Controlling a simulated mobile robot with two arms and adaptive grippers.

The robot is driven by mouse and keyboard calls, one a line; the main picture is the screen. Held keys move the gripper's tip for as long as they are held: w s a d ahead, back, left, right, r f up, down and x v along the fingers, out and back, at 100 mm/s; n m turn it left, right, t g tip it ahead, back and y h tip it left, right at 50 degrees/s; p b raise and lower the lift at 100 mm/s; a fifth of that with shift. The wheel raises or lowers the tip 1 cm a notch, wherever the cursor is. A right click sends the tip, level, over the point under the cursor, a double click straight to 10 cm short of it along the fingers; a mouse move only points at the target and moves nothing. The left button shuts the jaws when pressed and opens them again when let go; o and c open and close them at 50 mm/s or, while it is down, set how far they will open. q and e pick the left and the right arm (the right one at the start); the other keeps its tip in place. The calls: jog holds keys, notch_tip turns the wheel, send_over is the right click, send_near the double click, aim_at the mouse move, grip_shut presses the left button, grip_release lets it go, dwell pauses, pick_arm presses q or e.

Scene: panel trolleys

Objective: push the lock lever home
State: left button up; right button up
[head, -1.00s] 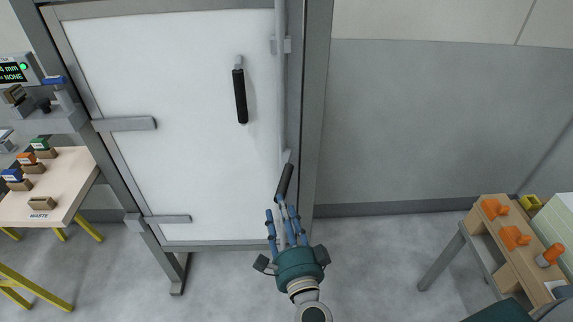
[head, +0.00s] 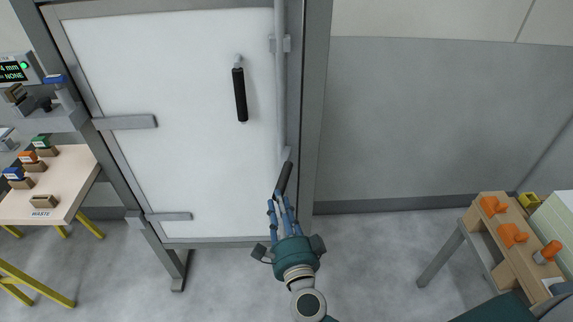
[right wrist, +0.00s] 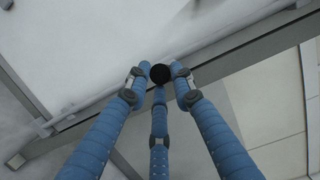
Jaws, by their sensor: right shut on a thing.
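The lock lever (head: 285,177) is a short black grip at the lower end of the grey upright rod (head: 281,90) on the right side of the white panel (head: 190,80). It hangs tilted, its lower end to the left. My right gripper (head: 281,204), with blue fingers and a teal palm, reaches up from below and is shut on the lever's lower end. In the right wrist view the lever's round black end (right wrist: 160,74) sits between the blue fingertips. The fingers hide part of the lever's lower end. My left gripper is out of view.
A black door handle (head: 240,95) stands out from the panel. Grey brackets (head: 125,122) hold its left side. A table with coloured blocks (head: 60,195) is at left, a wooden rack with orange pieces (head: 490,235) at right. The floor between is clear.

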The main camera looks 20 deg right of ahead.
jog(key=shift+w+a+r, duration=0.1)
jog(key=shift+w+a, duration=0.1)
jog(key=shift+a, duration=0.25)
jog(key=shift+w+a+r, duration=0.1)
jog(key=shift+w+a, duration=0.05)
jog(key=shift+a, duration=0.25)
jog(key=shift+w+a, duration=0.35)
jog(key=shift+a, duration=0.25)
jog(key=shift+w+a, duration=0.3)
jog(key=shift+a, duration=0.3)
grip_shut()
jog(key=shift+w+a, duration=1.45)
jog(key=shift+a, duration=0.15)
jog(key=o, duration=0.7)
grip_release()
jog(key=shift+o, duration=1.4)
jog(key=shift+w+f, duration=0.15)
jog(key=shift+w, duration=0.05)
jog(key=shift+s+a, duration=0.2)
jog(key=shift+s, duration=0.9)
jog(key=shift+s+a, duration=0.2)
jog(key=shift+s, duration=0.85)
